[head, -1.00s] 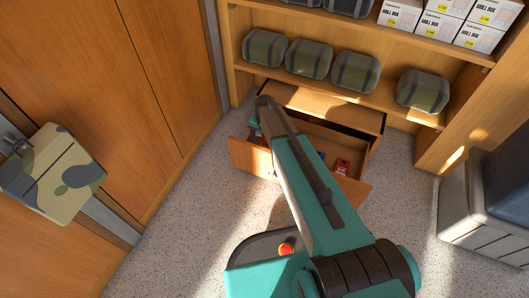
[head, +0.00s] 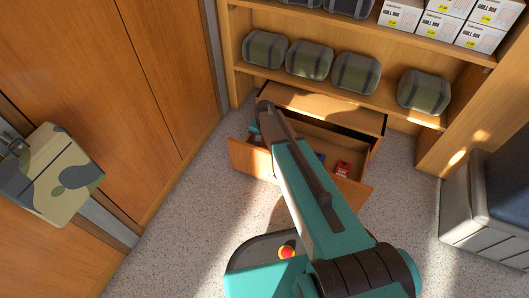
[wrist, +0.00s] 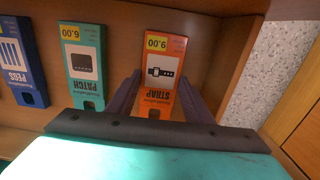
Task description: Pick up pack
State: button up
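An orange strap pack (wrist: 160,75) stands in a wooden drawer in the wrist view, its print upside down. The two dark fingers of my gripper (wrist: 161,85) lie on either side of it, with a narrow gap at the left finger; contact on the right is unclear. A teal patch pack (wrist: 84,65) and a blue pegs pack (wrist: 22,60) stand to the left. In the head view the open drawer (head: 245,158) is partly covered by my arm. A red pack (head: 341,169) shows in it; my fingertips are hidden there.
A drawer side wall (wrist: 235,65) is close right of the strap pack. Above the drawer, a shelf (head: 300,82) holds several green-grey bags (head: 309,59). A grey bench (head: 480,215) stands right, and a camouflage box (head: 50,175) left.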

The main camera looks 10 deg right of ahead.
jog(key=c, duration=0.4)
jog(key=shift+r, duration=0.1)
jog(key=shift+c, duration=0.2)
notch_tip(320, 180, up, 10)
jog(key=p, duration=0.4)
dwell(0.4)
